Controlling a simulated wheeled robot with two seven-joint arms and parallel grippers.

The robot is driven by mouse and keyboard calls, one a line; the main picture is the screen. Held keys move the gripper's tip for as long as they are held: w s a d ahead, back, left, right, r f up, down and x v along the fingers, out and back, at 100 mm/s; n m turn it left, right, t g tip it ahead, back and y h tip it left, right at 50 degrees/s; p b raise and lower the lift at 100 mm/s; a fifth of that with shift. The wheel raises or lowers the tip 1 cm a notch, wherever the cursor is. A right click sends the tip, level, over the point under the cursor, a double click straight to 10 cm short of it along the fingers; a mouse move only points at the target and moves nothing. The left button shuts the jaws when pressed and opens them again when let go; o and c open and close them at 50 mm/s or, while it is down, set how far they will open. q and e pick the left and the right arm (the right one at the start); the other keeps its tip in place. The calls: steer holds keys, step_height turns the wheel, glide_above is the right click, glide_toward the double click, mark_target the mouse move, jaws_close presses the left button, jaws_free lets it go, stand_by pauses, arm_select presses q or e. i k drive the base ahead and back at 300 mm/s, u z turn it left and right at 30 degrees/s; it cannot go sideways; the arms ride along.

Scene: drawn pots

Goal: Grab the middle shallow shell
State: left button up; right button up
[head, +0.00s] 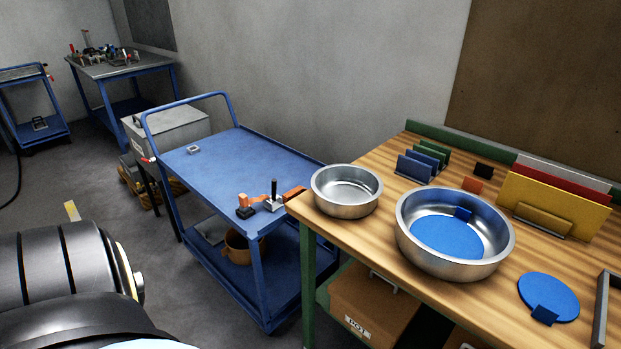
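Two round, shallow, open metal shells stand on the wooden table (412,140). The smaller shell (346,205) is empty and sits at the table's left edge. The larger shell (452,268) is to its right and nearer, with a blue disc (445,238) with a small tab lying inside it. The two shells are close together; whether their rims touch is hard to tell. Neither of my grippers is in view, and nothing holds either shell. The frame does not show clearly which shell is the middle one.
Another blue disc (548,292) lies right of the larger shell, near a grey frame (601,315). Coloured panels (553,205) stand in racks at the back. A blue cart (240,160) with tools stands left of the table. My black arm link fills the lower left.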

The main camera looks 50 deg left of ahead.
mark_target(344, 191)
steer(key=u, duration=1.3)
steer(key=k, duration=0.15)
